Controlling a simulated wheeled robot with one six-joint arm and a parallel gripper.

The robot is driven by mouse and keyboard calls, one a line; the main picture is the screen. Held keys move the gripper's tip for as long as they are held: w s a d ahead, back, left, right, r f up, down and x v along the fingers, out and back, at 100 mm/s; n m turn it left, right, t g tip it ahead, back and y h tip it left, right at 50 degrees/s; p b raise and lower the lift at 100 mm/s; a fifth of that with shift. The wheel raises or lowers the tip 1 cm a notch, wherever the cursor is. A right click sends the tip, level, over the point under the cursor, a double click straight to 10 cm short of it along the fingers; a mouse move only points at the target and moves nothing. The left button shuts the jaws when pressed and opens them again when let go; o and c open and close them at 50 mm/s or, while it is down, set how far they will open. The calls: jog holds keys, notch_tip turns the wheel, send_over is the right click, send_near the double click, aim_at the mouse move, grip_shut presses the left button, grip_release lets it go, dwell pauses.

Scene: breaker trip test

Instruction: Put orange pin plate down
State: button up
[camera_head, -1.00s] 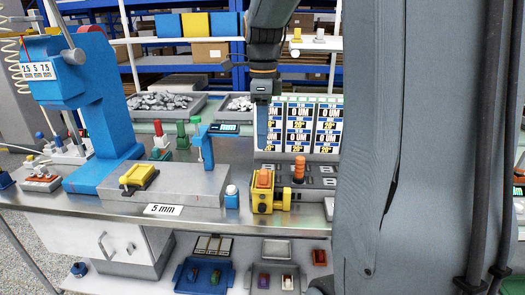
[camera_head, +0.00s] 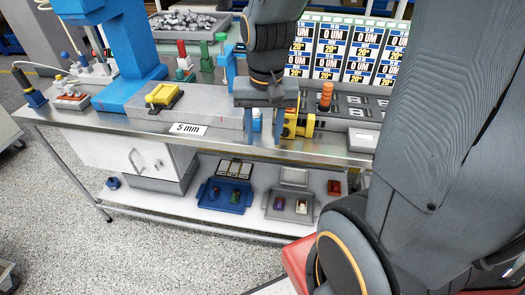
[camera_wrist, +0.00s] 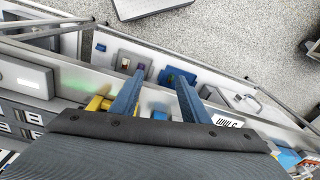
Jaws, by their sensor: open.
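An orange ridged pin (camera_head: 326,96) stands upright on a dark grey base on the bench, behind a yellow block (camera_head: 304,124). I cannot tell a separate plate under the pin. My gripper (camera_head: 265,138) points down at the bench's front edge, left of the yellow block and partly covering it. In the wrist view, the two blue fingers (camera_wrist: 158,78) are apart with nothing held between them. The yellow block (camera_wrist: 97,104) shows left of the fingers there. A small blue and white object (camera_head: 257,113) is partly hidden behind the gripper.
The steel block (camera_head: 215,105) with a yellow clamp (camera_head: 164,95) lies to the left, beside a blue press (camera_head: 130,50). On the lower shelf stand a blue tray (camera_head: 241,207) and a grey tray (camera_head: 298,216) with small parts. A red part (camera_head: 334,187) lies right of them.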

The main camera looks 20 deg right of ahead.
jog(key=s+f+n, duration=0.1)
jog(key=s+a+n, duration=0.1)
jog(key=n, duration=0.1)
jog(key=s+a+f+n, duration=0.1)
jog(key=shift+s+f, duration=0.25)
jog(key=shift+f, duration=0.05)
jog(key=shift+c, duration=0.3)
dwell(1.7)
